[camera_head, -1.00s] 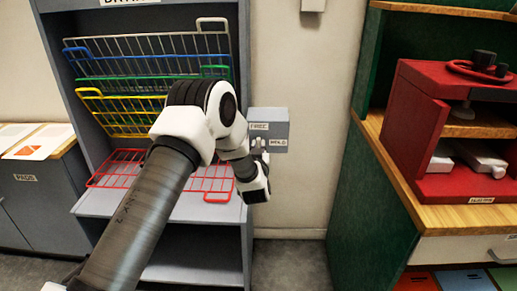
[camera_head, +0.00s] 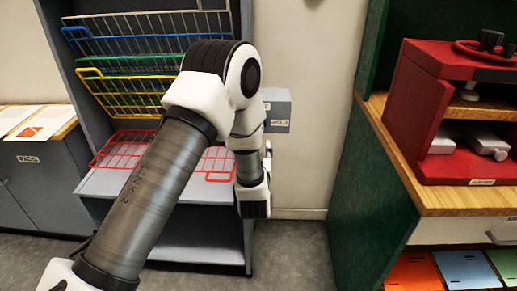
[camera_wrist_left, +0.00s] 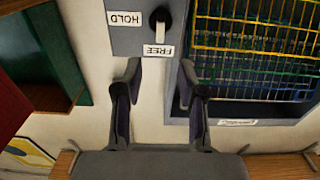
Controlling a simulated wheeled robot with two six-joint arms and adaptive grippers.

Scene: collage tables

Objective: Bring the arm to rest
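My left arm (camera_head: 150,190) reaches in from the lower left in the head view. Its left gripper (camera_wrist_left: 158,78) is open and empty in the wrist view, with bare wall between the fingers. In the head view the fingers are mostly hidden behind the wrist. The grey switch box (camera_head: 278,112) on the wall also shows in the wrist view (camera_wrist_left: 120,38), just beyond the fingertips and apart from them. Its knob (camera_wrist_left: 160,25) has a pale handle pointing to the FREE label. My right gripper is in neither view.
The grey drying rack (camera_head: 245,30) stands behind my arm; its red wire shelf (camera_head: 120,148) lies flat, and the yellow shelf (camera_head: 120,92) and others tilt up. A green cabinet (camera_head: 360,200) with a red press (camera_head: 415,95) stands right. Floor (camera_head: 290,255) between is clear.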

